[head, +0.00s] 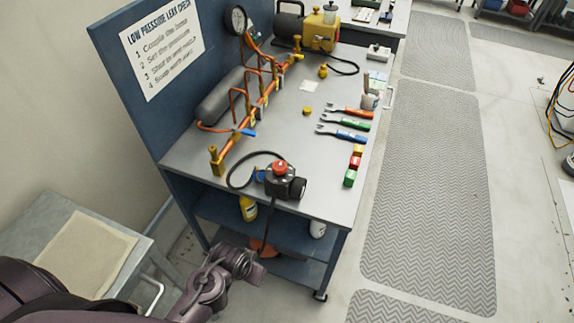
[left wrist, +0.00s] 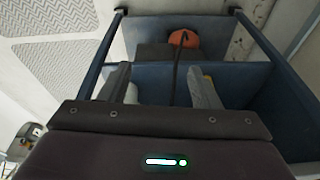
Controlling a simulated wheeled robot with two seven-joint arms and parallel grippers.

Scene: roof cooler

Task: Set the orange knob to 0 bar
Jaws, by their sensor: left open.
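A red-orange knob (head: 281,168) tops a black device near the front edge of the grey bench top (head: 265,140). Its scale markings are too small to read. A round pressure gauge (head: 238,20) with a white face stands at the back panel; its reading is not legible. My left gripper (head: 256,268) is low in front of the bench, below the bench top and apart from the knob. In the left wrist view its two fingers (left wrist: 158,82) are spread with nothing between them, facing the bench's shelves. My right gripper is not in view.
An orange object (left wrist: 184,39) with a black cable is on a lower shelf. A yellow bottle (head: 248,208) stands on the upper shelf. Copper pipework (head: 262,100), several wrenches (head: 345,124) and small coloured blocks (head: 353,164) occupy the bench top. Floor mats (head: 425,190) lie clear at right.

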